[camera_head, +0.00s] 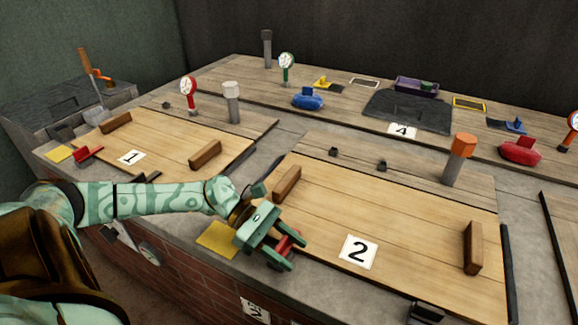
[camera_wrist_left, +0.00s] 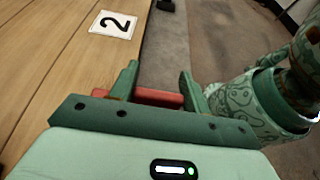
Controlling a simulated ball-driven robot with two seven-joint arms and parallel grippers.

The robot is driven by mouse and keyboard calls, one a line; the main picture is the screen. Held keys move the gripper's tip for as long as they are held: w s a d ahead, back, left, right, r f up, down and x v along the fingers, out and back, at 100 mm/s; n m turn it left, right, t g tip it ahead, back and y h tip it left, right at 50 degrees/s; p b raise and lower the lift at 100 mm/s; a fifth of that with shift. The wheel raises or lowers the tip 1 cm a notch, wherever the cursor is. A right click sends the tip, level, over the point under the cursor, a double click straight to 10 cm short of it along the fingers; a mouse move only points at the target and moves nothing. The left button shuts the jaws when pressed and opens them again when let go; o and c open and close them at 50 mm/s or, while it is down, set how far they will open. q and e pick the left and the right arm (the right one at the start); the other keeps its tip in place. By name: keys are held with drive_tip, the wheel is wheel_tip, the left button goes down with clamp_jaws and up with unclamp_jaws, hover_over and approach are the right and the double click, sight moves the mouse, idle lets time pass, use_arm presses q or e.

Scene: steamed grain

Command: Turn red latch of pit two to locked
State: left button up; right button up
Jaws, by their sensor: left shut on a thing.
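The red latch (camera_head: 287,242) sits at the front left corner of pit two's wooden lid (camera_head: 410,215), which carries a card with the number 2 (camera_head: 358,252). My left gripper (camera_head: 282,257) is at the latch, with its green fingers on either side of it. In the left wrist view the red latch (camera_wrist_left: 158,97) lies between the two fingertips (camera_wrist_left: 160,85), and the fingers are shut on it. The fingers and palm hide part of the latch, so its exact angle is hard to tell. My right gripper is not in view.
A yellow square (camera_head: 218,239) lies left of my gripper. Wooden handles (camera_head: 287,183) (camera_head: 473,247) stand on the lid. Pit one's lid (camera_head: 165,150) has its own red latch (camera_head: 88,156). An orange-topped post (camera_head: 459,160) stands behind lid two.

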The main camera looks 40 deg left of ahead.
use_arm(q)
drive_tip(key=o, duration=1.4)
drive_tip(key=shift+a+r, duration=0.15)
drive_tip(key=shift+a, duration=0.15)
drive_tip(key=shift+p+v, duration=2.05)
drive_tip(key=shift+v, duration=5.85)
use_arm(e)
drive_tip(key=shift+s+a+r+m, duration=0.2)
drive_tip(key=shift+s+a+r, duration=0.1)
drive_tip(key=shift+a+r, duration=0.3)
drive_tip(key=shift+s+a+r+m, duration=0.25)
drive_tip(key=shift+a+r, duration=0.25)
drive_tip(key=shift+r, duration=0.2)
